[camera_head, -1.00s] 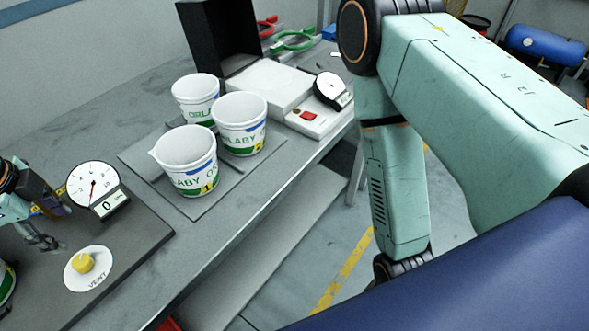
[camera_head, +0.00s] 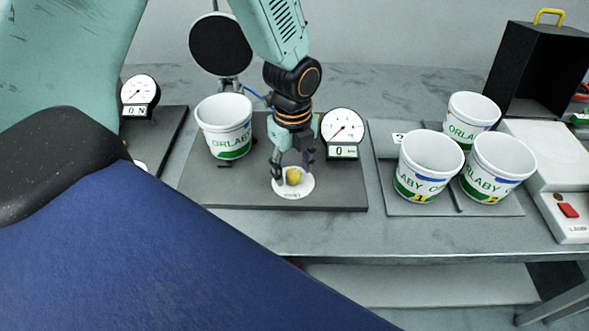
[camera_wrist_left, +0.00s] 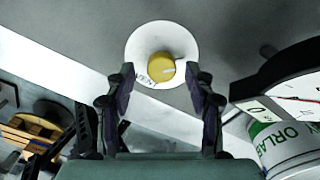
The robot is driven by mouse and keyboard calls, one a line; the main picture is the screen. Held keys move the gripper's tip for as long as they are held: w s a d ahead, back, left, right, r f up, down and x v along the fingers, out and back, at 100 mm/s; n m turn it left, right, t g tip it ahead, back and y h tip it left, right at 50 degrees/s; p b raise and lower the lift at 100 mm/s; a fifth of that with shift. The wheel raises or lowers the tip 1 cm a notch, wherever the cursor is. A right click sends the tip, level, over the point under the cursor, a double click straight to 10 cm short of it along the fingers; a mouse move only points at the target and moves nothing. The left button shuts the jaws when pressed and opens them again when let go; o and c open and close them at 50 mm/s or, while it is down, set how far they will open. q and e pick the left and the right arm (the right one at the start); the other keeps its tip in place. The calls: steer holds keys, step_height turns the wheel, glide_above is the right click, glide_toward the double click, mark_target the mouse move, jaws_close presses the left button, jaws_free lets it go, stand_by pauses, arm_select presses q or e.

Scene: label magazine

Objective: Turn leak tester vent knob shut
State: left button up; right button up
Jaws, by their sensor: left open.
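The yellow vent knob (camera_head: 293,176) sits on a round white plate marked VENT (camera_head: 294,191) at the front of the leak tester's dark base (camera_head: 230,190). My left gripper (camera_head: 293,165) points down just above and behind the knob, its fingers open. In the left wrist view the knob (camera_wrist_left: 161,68) lies just beyond the gap between the open fingertips (camera_wrist_left: 158,78), not gripped. A pale mark shows on the knob's right side there. The tester's dial gauge (camera_head: 342,127) with a display reading 0 stands right of the gripper. My right gripper is not in view.
A white cup (camera_head: 224,125) stands on the base left of my gripper, before a black disc (camera_head: 220,44). Several cups (camera_head: 430,165) stand on a grey plate to the right. A white device with a red button (camera_head: 568,211) is at the far right. A second gauge (camera_head: 139,95) is left.

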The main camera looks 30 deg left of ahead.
arm_select(q)
steer(key=shift+w+a+f, duration=0.15)
steer(key=shift+f, duration=0.35)
steer(key=shift+c, duration=0.2)
steer(key=shift+d+r, duration=0.1)
steer(key=shift+d, duration=0.1)
steer(key=c, duration=0.3)
steer(key=shift+a, duration=0.1)
jaws_close()
